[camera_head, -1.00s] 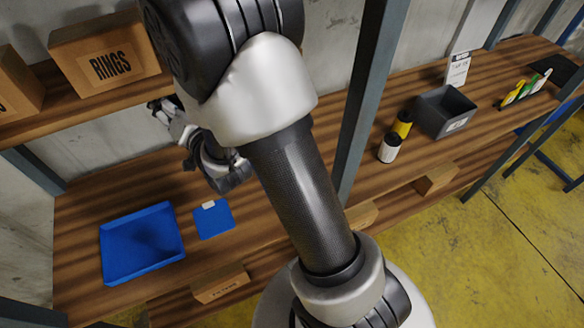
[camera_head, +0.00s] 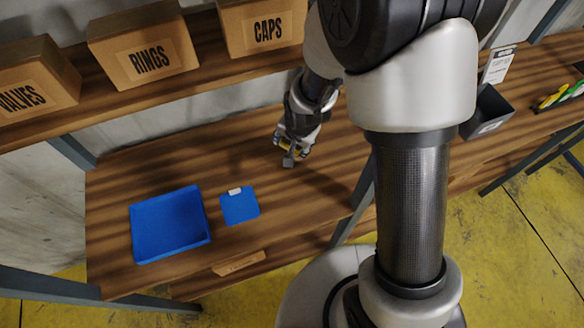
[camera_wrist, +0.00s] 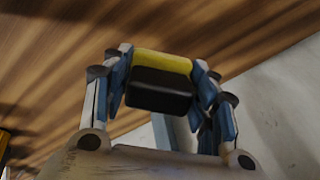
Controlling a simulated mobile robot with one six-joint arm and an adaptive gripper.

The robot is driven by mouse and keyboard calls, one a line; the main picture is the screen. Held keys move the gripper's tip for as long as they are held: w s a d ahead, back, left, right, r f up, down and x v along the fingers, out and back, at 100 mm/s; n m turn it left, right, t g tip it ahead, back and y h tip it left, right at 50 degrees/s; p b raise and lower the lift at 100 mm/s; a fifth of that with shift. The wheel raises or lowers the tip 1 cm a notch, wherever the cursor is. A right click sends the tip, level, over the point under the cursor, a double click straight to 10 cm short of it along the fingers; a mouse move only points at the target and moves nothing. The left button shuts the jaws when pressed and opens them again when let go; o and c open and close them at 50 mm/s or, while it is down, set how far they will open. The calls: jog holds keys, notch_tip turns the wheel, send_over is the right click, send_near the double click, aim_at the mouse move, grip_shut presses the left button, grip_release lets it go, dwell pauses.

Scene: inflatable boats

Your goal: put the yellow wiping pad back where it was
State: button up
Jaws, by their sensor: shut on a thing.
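My gripper (camera_head: 291,155) is above the wooden shelf, right of the blue mat. In the wrist view my gripper (camera_wrist: 163,85) is shut on the yellow wiping pad (camera_wrist: 162,62), which has a yellow layer and a thick black layer between the two fingers. In the head view the pad is mostly hidden by the gripper, with only a little yellow showing. A flat blue mat (camera_head: 240,208) with a small white label lies on the shelf. A blue tray (camera_head: 171,226) lies left of it. Both look empty.
Boxes marked RINGS (camera_head: 145,45) and CAPS (camera_head: 264,25) stand on the upper shelf (camera_head: 100,105) behind. A grey bin (camera_head: 488,115) stands at the right, past an upright post (camera_head: 362,190). The wooden shelf (camera_head: 190,160) is clear behind the mat and tray.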

jog(key=s+a+g+p, duration=0.1)
jog(key=s+g, duration=0.3)
jog(key=s, duration=0.6)
jog(key=b, duration=0.5)
send_over(292, 193)
jog(key=shift+n+h, duration=0.3)
jog(key=shift+n, duration=0.1)
jog(key=shift+f, duration=3.35)
jog(key=shift+f+b, duration=0.5)
jog(key=shift+f, duration=0.05)
jog(key=o, duration=1.3)
jog(key=shift+r, duration=0.1)
jog(key=shift+c, duration=0.2)
notch_tip(292, 193, up, 12)
